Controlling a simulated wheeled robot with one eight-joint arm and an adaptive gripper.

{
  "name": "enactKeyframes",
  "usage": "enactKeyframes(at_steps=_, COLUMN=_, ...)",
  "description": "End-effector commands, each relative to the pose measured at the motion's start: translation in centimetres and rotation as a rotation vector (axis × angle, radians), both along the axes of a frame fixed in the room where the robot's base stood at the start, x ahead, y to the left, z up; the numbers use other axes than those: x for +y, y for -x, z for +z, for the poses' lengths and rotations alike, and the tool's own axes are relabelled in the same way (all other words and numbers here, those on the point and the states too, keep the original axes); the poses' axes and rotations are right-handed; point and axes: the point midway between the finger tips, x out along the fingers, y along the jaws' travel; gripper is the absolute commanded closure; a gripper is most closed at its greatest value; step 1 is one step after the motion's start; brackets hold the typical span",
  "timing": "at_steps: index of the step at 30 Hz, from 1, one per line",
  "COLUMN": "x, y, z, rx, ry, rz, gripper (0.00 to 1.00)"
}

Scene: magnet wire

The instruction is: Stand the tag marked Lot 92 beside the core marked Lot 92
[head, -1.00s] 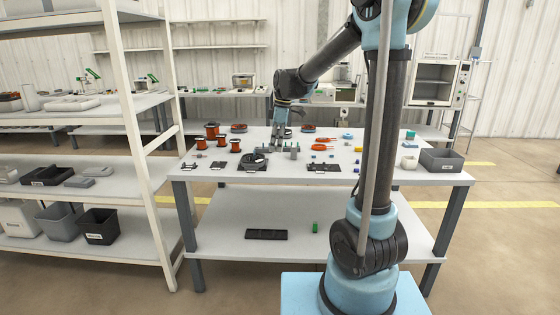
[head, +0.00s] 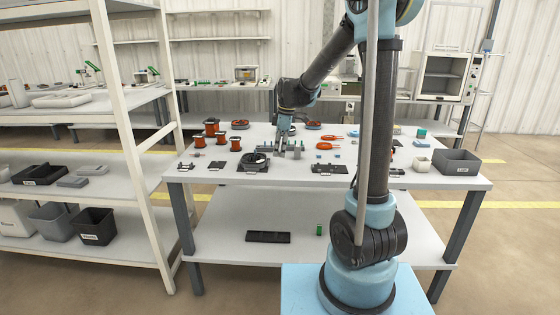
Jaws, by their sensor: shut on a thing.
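My gripper (head: 281,149) is low over the middle of the work table (head: 225,178), pointing down. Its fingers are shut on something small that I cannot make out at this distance. Grey upright blocks (head: 295,151) stand just right of the fingers. A black holder with a dark ring-shaped part (head: 255,162) sits just left of and in front of the gripper. Other flat black holders lie along the front edge, one to the left (head: 215,166) and one to the right (head: 327,169). No lot marking is readable, so I cannot tell which core or tag is Lot 92.
Several copper wire spools (head: 211,127) stand at the table's left. A grey bin (head: 457,162) and a white cup (head: 422,164) are at the right end. A white shelf rack (head: 125,110) stands close on the left.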

Motion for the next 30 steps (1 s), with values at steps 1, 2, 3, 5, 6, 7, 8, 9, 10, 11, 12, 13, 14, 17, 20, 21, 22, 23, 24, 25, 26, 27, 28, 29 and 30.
enactKeyframes(at_steps=1, x=0.0, y=0.0, z=-0.3, rx=0.000, ry=0.000, rz=0.000, gripper=0.96)
enactKeyframes(at_steps=2, x=0.0, y=0.0, z=-0.6, rx=0.000, ry=0.000, rz=0.000, gripper=0.96)
enactKeyframes(at_steps=3, x=0.0, y=0.0, z=-1.1, rx=0.000, ry=0.000, rz=0.000, gripper=0.96)
enactKeyframes(at_steps=5, x=0.0, y=0.0, z=-1.9, rx=0.000, ry=0.000, rz=0.000, gripper=0.96)
enactKeyframes(at_steps=6, x=0.0, y=0.0, z=-2.5, rx=0.000, ry=0.000, rz=0.000, gripper=0.96)
enactKeyframes(at_steps=7, x=0.0, y=0.0, z=-2.8, rx=0.000, ry=0.000, rz=0.000, gripper=0.96)
enactKeyframes(at_steps=8, x=0.0, y=-0.1, z=-3.2, rx=0.000, ry=0.000, rz=0.000, gripper=0.96)
enactKeyframes(at_steps=9, x=0.0, y=0.0, z=-3.6, rx=0.000, ry=0.000, rz=0.000, gripper=0.96)
enactKeyframes(at_steps=10, x=0.0, y=0.0, z=-3.8, rx=0.000, ry=0.000, rz=0.000, gripper=0.96)
enactKeyframes(at_steps=11, x=0.0, y=0.0, z=-3.9, rx=0.000, ry=0.000, rz=0.000, gripper=0.96)
enactKeyframes(at_steps=12, x=0.0, y=0.0, z=-4.1, rx=0.000, ry=0.000, rz=0.000, gripper=0.96)
enactKeyframes(at_steps=13, x=0.0, y=0.0, z=-4.2, rx=0.000, ry=0.000, rz=0.000, gripper=0.96)
enactKeyframes(at_steps=14, x=0.0, y=0.0, z=-4.2, rx=0.000, ry=0.000, rz=0.000, gripper=0.96)
enactKeyframes(at_steps=17, x=0.0, y=0.0, z=-4.2, rx=0.000, ry=0.000, rz=0.001, gripper=0.96)
enactKeyframes(at_steps=20, x=0.0, y=0.0, z=-4.2, rx=0.000, ry=0.000, rz=0.001, gripper=0.96)
enactKeyframes(at_steps=21, x=0.1, y=0.0, z=-4.2, rx=0.000, ry=0.000, rz=0.001, gripper=0.96)
enactKeyframes(at_steps=22, x=0.1, y=0.0, z=-4.3, rx=0.000, ry=0.000, rz=0.001, gripper=0.96)
enactKeyframes(at_steps=23, x=0.1, y=0.0, z=-4.4, rx=0.000, ry=0.000, rz=0.001, gripper=0.96)
enactKeyframes(at_steps=24, x=0.1, y=0.0, z=-4.3, rx=0.000, ry=0.000, rz=0.001, gripper=0.75)
enactKeyframes(at_steps=25, x=0.1, y=0.0, z=-4.3, rx=0.000, ry=0.000, rz=0.001, gripper=0.68)
enactKeyframes(at_steps=26, x=0.1, y=0.0, z=-4.3, rx=0.000, ry=0.000, rz=0.001, gripper=0.64)
enactKeyframes(at_steps=27, x=0.1, y=0.0, z=-4.3, rx=0.000, ry=0.000, rz=0.002, gripper=0.64)
enactKeyframes(at_steps=28, x=0.1, y=0.0, z=-4.3, rx=0.000, ry=0.000, rz=0.002, gripper=0.64)
enactKeyframes(at_steps=29, x=0.1, y=0.0, z=-4.3, rx=0.000, ry=0.000, rz=0.002, gripper=0.64)
enactKeyframes(at_steps=30, x=0.1, y=0.0, z=-4.3, rx=0.000, ry=0.000, rz=0.002, gripper=0.64)
